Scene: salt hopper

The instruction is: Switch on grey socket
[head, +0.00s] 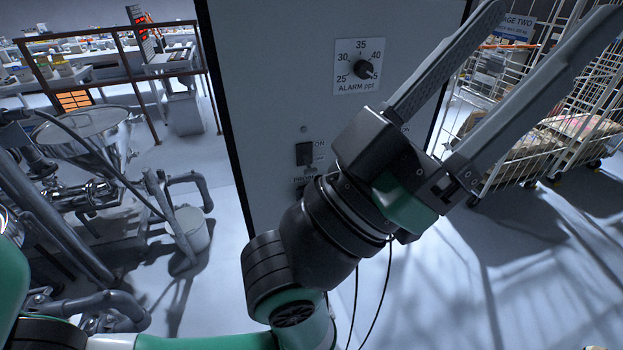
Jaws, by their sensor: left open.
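A tall grey panel (262,80) stands in the middle of the head view. On it is a black switch (304,153) marked ON and OFF, with a partly covered label starting "PRO" below. Under that label a dark fitting (300,188) is mostly hidden by my arm; I cannot tell if it is the grey socket. My right gripper is not in view.
An ALARM ppt dial (363,69) is high on the panel. Pipes and a metal hopper (82,130) stand at left, with a white bucket (190,230) and a brown railing (130,65). Wire cages (520,110) hold sacks at right.

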